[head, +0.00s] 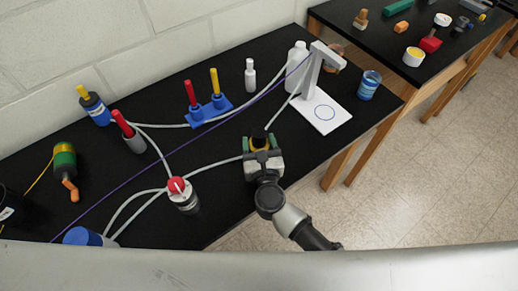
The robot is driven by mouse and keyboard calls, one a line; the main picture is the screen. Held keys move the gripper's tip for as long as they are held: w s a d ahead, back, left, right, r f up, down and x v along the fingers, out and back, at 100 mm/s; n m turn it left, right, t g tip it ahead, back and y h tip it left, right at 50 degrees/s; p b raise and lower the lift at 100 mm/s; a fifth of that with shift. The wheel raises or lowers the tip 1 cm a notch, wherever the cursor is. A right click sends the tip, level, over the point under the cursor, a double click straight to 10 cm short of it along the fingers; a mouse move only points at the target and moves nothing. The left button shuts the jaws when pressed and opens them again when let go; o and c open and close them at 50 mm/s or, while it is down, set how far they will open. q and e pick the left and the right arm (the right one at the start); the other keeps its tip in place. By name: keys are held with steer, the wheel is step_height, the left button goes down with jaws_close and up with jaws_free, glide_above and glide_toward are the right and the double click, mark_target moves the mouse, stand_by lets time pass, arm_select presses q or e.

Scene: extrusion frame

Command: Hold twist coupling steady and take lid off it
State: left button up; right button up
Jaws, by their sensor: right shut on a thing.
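My left gripper is not in view.
A red-topped valve (178,186) stands on the black table (222,225) to the left. Blue holders with red and yellow pegs (208,108) stand behind. A grey stand (318,70) on a white plate (322,115) and a blue jar (368,85) are at the right.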

mark_target(260, 142)
steer(key=shift+r, duration=0.6)
step_height(260, 142, up, 3)
steer(key=shift+f+p, duration=0.1)
steer(key=shift+p, duration=0.45)
steer(key=s+d+r, duration=0.1)
steer(key=d+r, duration=0.1)
steer(key=d, duration=0.1)
steer(key=d+r+p, duration=0.1)
steer(key=d+r, duration=0.1)
steer(key=d, duration=0.2)
steer(key=s+d+r+p, duration=0.1)
steer(key=d+r, duration=0.2)
steer(key=d, duration=0.1)
steer(key=shift+s+d, duration=0.2)
steer(key=shift+s, duration=0.1)
